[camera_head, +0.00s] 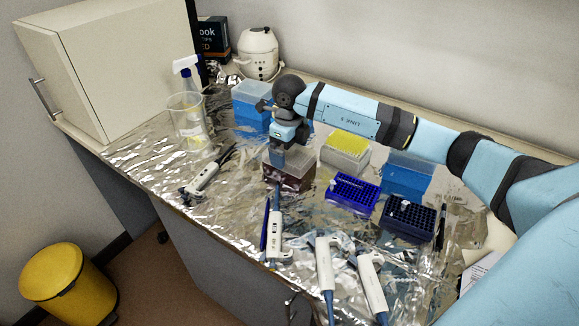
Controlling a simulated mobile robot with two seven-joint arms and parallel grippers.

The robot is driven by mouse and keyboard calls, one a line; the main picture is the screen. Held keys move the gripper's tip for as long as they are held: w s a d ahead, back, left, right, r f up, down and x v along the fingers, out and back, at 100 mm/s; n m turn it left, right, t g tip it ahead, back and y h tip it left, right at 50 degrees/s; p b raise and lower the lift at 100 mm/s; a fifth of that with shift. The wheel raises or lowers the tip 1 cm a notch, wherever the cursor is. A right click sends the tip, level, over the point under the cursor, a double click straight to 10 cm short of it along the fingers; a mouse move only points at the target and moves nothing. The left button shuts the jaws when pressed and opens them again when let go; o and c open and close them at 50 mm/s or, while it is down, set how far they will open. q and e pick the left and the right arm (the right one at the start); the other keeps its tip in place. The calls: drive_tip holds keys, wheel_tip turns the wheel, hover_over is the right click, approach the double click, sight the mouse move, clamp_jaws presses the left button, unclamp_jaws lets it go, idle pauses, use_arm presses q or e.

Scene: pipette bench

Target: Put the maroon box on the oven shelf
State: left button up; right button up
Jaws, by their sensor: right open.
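The maroon box (287,180) stands on the foil-covered bench near the middle, with a clear, greyish upper part. My right arm reaches in from the right, and my right gripper (279,158) points down at the top of the maroon box. It is open, its fingers at the lid; whether they touch it I cannot tell. A cream cabinet-like unit (115,55) with a metal handle stands at the left end; it may be the oven. No shelf or interior of it shows. My left gripper is out of view.
Around the box are a blue box (250,116), a yellow tip box (346,147), blue tip racks (353,192) and several pipettes (325,265). A beaker (187,117) and spray bottle (186,66) stand before the cream unit. A yellow bin (66,285) is on the floor.

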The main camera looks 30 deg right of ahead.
wheel_tip(320, 180, down, 3)
drive_tip(key=shift+f, duration=0.2)
drive_tip(key=c, duration=0.7)
drive_tip(key=shift+r, duration=0.2)
drive_tip(key=shift+c, duration=0.2)
wheel_tip(320, 180, up, 20)
drive_tip(key=s+a+f+n, duration=0.1)
drive_tip(key=a+f+n, duration=0.55)
drive_tip(key=n, duration=0.95)
drive_tip(key=a+f+n, duration=0.6)
drive_tip(key=f+n, duration=0.2)
drive_tip(key=n, duration=0.7)
drive_tip(key=s+r+p, duration=0.9)
drive_tip(key=s+p, duration=0.1)
drive_tip(key=p, duration=0.3)
drive_tip(key=shift+s+r, duration=0.2)
